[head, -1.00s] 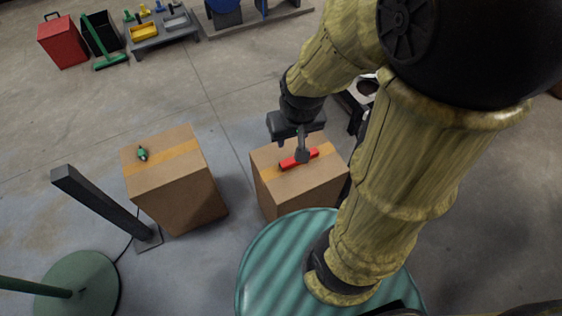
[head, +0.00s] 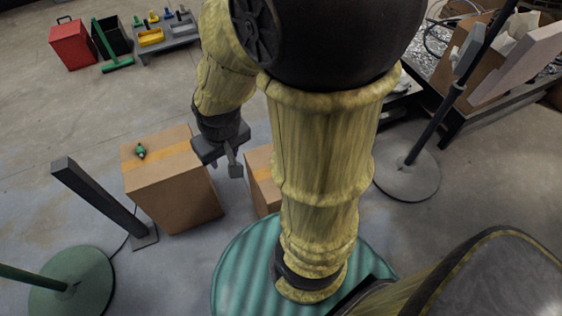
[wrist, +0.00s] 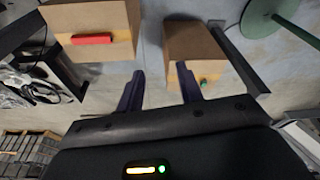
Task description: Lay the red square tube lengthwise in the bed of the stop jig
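The red square tube (wrist: 92,39) lies on top of a cardboard box (wrist: 62,18) in the wrist view. In the head view my arm hides the tube and most of that box (head: 262,185). My gripper (head: 236,165) hangs between the two cardboard boxes, left of the tube's box. In the wrist view the fingers of my gripper (wrist: 159,90) stand wide apart with nothing between them, and the tube is clear of them. I cannot make out the stop jig in either view.
A second cardboard box (head: 170,185) at the left carries a small green object (head: 140,151). A dark post (head: 100,195) stands left of it. A stand (head: 407,175) and a table with cardboard and crumpled material (head: 500,110) are at the right. Floor is open behind the boxes.

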